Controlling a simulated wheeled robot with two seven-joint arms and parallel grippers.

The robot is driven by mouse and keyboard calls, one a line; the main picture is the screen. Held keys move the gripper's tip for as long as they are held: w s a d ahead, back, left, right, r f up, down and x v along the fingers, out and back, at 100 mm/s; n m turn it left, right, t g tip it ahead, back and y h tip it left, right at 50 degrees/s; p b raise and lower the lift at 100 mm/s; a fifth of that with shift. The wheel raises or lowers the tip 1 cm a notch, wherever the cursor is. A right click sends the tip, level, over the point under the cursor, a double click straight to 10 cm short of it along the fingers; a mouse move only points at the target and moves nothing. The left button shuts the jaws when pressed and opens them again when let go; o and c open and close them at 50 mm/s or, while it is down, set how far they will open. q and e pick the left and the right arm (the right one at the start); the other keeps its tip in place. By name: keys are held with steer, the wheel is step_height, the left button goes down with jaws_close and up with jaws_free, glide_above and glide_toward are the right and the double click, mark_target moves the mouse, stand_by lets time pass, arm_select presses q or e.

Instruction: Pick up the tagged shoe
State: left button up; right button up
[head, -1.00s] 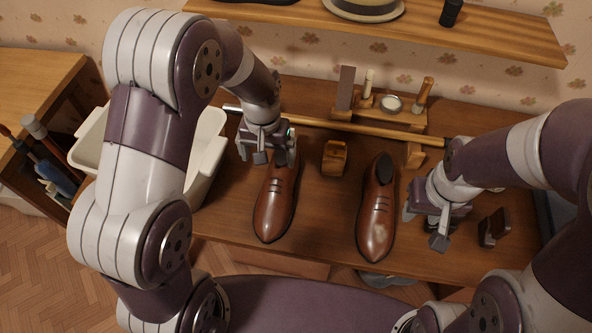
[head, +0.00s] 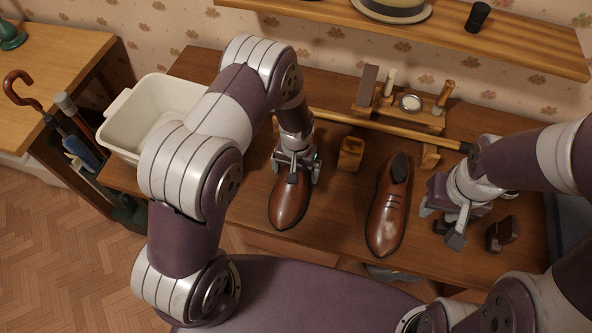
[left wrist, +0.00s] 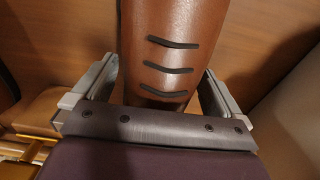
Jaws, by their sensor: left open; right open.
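Two brown leather shoes lie on the wooden table, a left shoe (head: 290,203) and a right shoe (head: 388,215) with a pale scuff on its toe. I can make out no tag on either. My left gripper (head: 297,172) is open over the left shoe, its fingers on either side of the upper, and hides the heel end. In the left wrist view the shoe with dark laces (left wrist: 170,68) lies between the open fingers; contact is unclear. My right gripper (head: 440,222) is open and empty, right of the right shoe.
A wooden block (head: 351,154) stands between the shoes. A long rod (head: 385,132) lies behind them, before a rack with brushes and a tin (head: 411,103). A dark brown block (head: 502,234) lies at right. A white tub (head: 150,105) stands at left.

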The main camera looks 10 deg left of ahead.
arm_select(q)
steer(key=c, duration=1.2)
steer(key=shift+r, duration=0.15)
steer(key=shift+c, duration=0.7)
